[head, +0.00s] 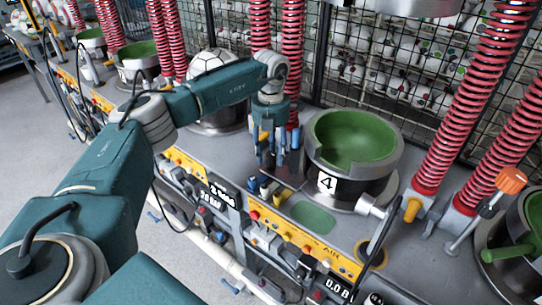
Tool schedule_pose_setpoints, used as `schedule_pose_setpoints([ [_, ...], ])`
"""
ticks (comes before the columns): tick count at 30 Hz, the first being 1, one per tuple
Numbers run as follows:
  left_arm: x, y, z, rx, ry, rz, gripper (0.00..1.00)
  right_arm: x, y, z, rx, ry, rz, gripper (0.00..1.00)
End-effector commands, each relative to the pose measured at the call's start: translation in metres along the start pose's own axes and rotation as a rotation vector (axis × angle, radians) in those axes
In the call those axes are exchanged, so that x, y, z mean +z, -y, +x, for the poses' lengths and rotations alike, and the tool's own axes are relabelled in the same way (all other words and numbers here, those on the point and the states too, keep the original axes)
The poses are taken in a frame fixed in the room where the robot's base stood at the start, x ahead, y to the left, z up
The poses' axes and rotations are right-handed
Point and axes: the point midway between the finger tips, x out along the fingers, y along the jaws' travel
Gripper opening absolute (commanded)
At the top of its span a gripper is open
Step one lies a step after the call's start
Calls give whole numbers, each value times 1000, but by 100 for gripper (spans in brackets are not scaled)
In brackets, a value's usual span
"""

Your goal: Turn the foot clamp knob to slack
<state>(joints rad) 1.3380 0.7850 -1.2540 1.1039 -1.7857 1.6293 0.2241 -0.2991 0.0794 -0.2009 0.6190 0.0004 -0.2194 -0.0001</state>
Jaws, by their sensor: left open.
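My left arm reaches in from the left, over the press bench. My left gripper (279,160) points down just left of the press mould marked 4 (352,185) and is open. Small blue and yellow parts (262,187) sit on the bench just below its fingers; contact cannot be told. No knob is labelled as the foot clamp knob. A yellow knob (412,209) stands by the foot of a red spring, right of the mould. An orange-headed handle (511,180) stands farther right. Which is the clamp knob, I cannot tell. My right gripper is not in view.
Red coil springs (487,100) rise right of the mould. Another mould (528,235) with a green handle is cut off at the right edge. A yellow control strip (305,240) runs along the front. A wire mesh fence (400,90) closes off the back, with balls behind it.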

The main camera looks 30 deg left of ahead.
Motion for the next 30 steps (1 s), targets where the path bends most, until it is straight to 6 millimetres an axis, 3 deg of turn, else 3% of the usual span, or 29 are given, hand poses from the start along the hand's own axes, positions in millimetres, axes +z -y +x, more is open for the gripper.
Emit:
schedule_pose_setpoints([
  [9,1,0,-69,-1,5,0,43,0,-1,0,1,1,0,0],
  [15,1,0,-97,0,3,1,43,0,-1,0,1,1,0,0],
  [30,0,0,-106,0,2,0,43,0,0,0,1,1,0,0],
])
